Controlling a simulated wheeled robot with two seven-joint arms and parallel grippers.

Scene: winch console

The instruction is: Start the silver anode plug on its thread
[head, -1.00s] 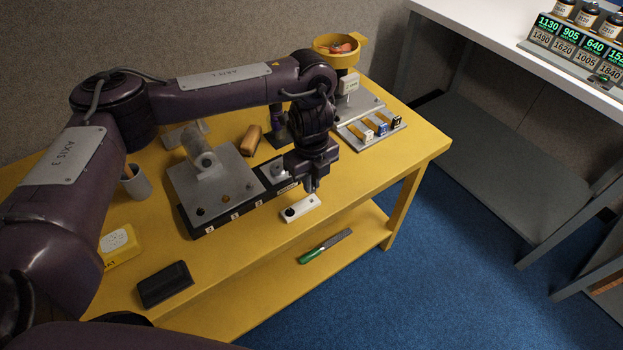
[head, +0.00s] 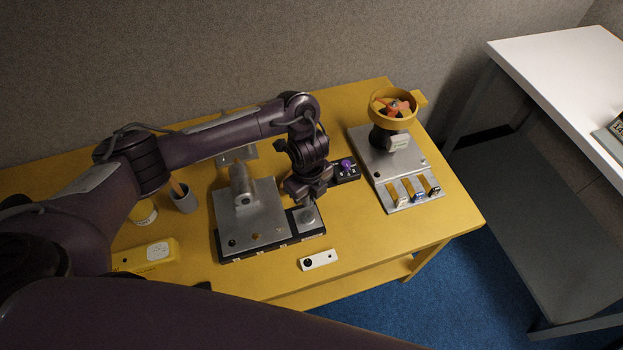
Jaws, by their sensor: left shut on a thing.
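My left gripper (head: 300,194) comes down from above at the right end of the grey console plate (head: 264,216). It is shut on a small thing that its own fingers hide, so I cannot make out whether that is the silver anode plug. A round silver piece (head: 308,216) sits on a square panel at the console's right end, just below and beside the fingers. I cannot tell whether the gripper touches it. Dark round holes (head: 232,243) show along the plate's front. My right gripper is not in view.
A small white block (head: 320,260) with a black spot lies near the table's front edge. A yellow-ringed propeller unit (head: 392,108) stands at the back right, behind a slotted rack (head: 411,207). A purple-knobbed box (head: 347,170) is close behind the gripper. Yellow table (head: 445,215) is clear at right.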

